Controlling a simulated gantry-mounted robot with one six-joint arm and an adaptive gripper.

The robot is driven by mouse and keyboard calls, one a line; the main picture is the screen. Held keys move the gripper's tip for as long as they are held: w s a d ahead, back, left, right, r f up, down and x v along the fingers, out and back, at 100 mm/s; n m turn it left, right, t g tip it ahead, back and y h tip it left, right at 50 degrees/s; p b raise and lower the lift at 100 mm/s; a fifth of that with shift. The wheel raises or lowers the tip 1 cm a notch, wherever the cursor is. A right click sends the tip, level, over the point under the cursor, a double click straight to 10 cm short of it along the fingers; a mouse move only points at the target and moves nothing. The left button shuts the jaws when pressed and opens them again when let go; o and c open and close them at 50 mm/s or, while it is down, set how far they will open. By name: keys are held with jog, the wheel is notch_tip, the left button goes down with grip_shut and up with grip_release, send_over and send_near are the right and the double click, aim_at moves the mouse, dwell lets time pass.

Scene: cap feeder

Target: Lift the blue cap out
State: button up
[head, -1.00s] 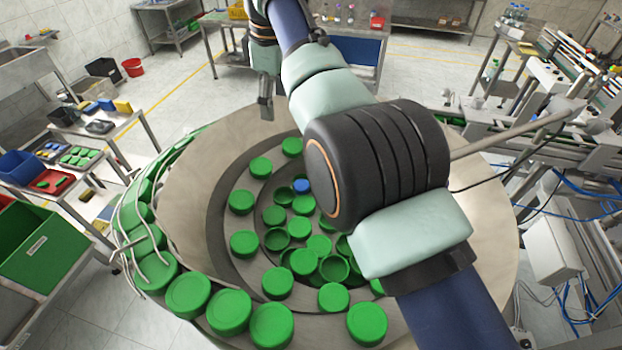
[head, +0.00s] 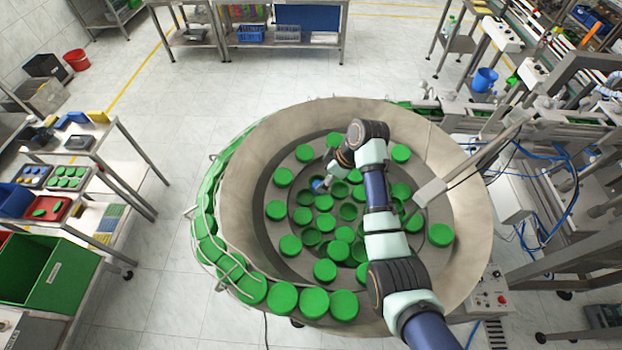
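The blue cap (head: 317,184) lies among green caps inside the round metal feeder bowl (head: 463,240), left of the bowl's centre. Only part of it shows. My gripper (head: 323,183) is low in the bowl, pointing down and left at the blue cap, and overlaps its right side in this view. The fingers are too small to tell whether they are open or shut, or whether they touch the cap.
Several green caps (head: 290,245) lie around the blue cap, on the ledge and in the middle. A row of green caps (head: 284,297) runs along the bowl's outer left edge. A thin rod with a grey box (head: 430,193) reaches over the bowl's right side.

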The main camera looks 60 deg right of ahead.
jog(key=shift+f, duration=0.4)
jog(key=x, duration=0.4)
jog(key=shift+f, duration=0.1)
jog(key=c, duration=0.8)
